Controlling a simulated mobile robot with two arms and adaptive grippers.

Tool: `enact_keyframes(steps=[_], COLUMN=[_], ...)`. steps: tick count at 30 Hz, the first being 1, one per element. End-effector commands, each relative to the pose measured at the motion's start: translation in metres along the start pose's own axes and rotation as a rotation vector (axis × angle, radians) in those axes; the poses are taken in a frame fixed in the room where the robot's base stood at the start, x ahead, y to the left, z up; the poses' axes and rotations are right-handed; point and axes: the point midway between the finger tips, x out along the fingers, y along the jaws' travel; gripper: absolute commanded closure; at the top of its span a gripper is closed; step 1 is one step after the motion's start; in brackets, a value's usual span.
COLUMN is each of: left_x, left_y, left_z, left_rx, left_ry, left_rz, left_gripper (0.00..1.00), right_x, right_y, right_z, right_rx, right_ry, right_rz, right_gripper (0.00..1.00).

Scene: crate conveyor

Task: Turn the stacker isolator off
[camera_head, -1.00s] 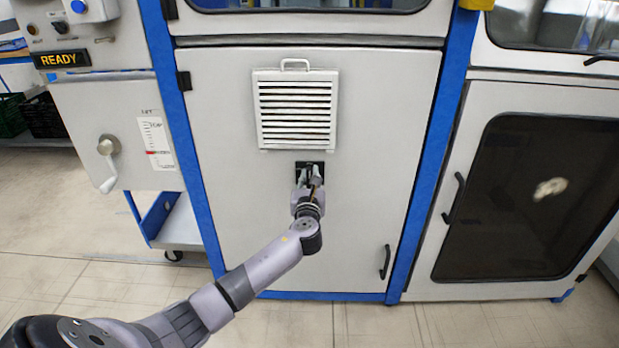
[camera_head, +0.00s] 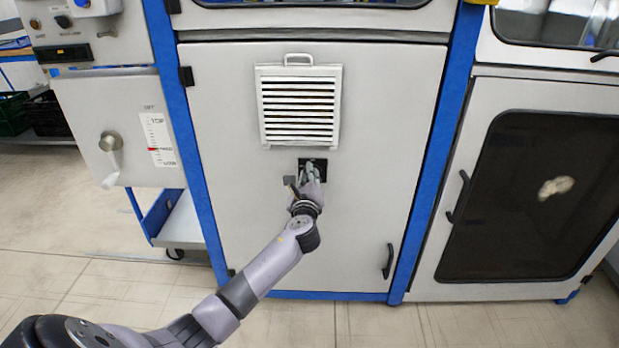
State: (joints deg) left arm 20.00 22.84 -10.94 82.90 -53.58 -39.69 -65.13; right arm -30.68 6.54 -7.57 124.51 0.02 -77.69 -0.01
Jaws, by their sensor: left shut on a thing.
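The stacker isolator is on the middle cabinet door, below the vent; its black plate (camera_head: 322,166) shows behind my gripper. My left gripper (camera_head: 311,174) is at the plate, shut on the isolator's handle. The fingers cover the handle, so its exact angle cannot be read. The gripper is rolled to one side, with a dark block sticking out at its left. My right gripper is not in view.
A louvred vent (camera_head: 300,105) with a top handle sits just above the isolator. At left is a control panel with a dark display (camera_head: 63,52) and a crank lever (camera_head: 110,145). A dark-windowed door (camera_head: 535,195) stands at right.

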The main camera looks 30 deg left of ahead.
Motion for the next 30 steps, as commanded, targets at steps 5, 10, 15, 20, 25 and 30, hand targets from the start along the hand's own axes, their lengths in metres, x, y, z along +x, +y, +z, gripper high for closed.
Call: enact_keyframes(steps=[5, 10, 15, 20, 25, 30], left_x=[0.0, 0.0, 0.0, 0.0, 0.0, 0.0], left_y=[0.005, 0.009, 0.012, 0.013, 0.015, 0.016], left_z=[-0.003, -0.004, -0.005, -0.006, -0.007, -0.008], left_rx=[-0.172, -0.332, -0.491, -0.625, -0.741, -0.821], left_ry=[0.001, 0.0, 0.0, 0.0, 0.0, 0.0], left_rz=[0.001, 0.001, 0.002, 0.001, 0.002, 0.002], left_gripper=[1.0, 1.0, 1.0, 1.0, 1.0, 1.0], right_x=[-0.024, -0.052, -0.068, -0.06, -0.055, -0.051], right_y=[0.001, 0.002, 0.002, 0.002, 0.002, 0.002], right_z=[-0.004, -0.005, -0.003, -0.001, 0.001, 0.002], right_rx=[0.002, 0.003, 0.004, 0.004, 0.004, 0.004], right_ry=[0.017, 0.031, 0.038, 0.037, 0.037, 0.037], right_rz=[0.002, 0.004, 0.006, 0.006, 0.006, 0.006], right_gripper=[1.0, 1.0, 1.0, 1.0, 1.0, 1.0])
